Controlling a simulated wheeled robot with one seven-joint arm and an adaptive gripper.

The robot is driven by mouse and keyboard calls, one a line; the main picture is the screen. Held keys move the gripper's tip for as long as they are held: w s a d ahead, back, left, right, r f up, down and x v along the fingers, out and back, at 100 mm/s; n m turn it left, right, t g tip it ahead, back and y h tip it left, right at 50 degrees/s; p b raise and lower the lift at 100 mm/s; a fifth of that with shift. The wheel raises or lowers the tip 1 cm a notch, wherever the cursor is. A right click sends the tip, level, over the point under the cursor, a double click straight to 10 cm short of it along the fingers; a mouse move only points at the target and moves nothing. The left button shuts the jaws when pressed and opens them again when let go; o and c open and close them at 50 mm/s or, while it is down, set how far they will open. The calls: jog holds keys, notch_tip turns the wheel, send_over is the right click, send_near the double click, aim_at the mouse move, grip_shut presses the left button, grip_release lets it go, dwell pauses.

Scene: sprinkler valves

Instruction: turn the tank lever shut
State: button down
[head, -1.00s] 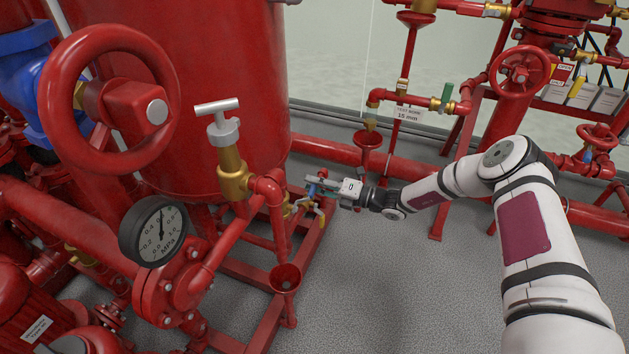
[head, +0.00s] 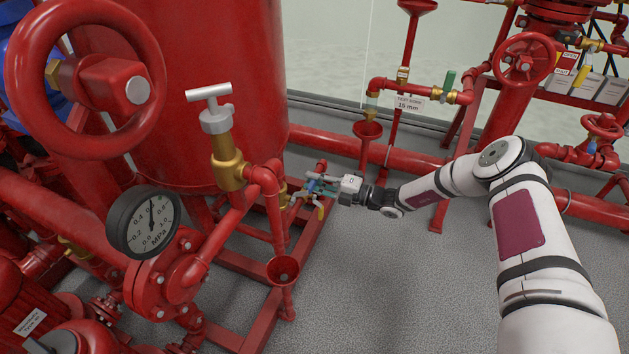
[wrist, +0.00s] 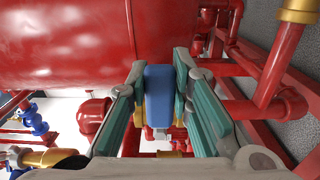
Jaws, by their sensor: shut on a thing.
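The lever's blue grip (wrist: 158,95) stands between the teal-padded fingers of my gripper (wrist: 160,78) in the wrist view, with the pads along both its sides. In the head view my gripper (head: 318,185) reaches in from the right at the low pipework beside the big red tank (head: 215,100). It is shut on the blue lever, which shows there only as a small blue patch (head: 312,187). The valve body behind the lever is mostly hidden. A small yellow piece (head: 320,212) hangs just below the fingers.
A brass valve with a white T-handle (head: 222,140), a pressure gauge (head: 144,222) and a red funnel (head: 283,270) stand left of my gripper. A large red handwheel (head: 150,75) is nearer. Open grey floor (head: 400,290) lies below my arm.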

jog(key=shift+f, duration=0.1)
jog(key=c, duration=1.4)
grip_release()
jog(key=shift+d, duration=0.15)
jog(key=v, duration=1.1)
jog(key=shift+s+d, duration=0.15)
jog(key=shift+d, duration=0.25)
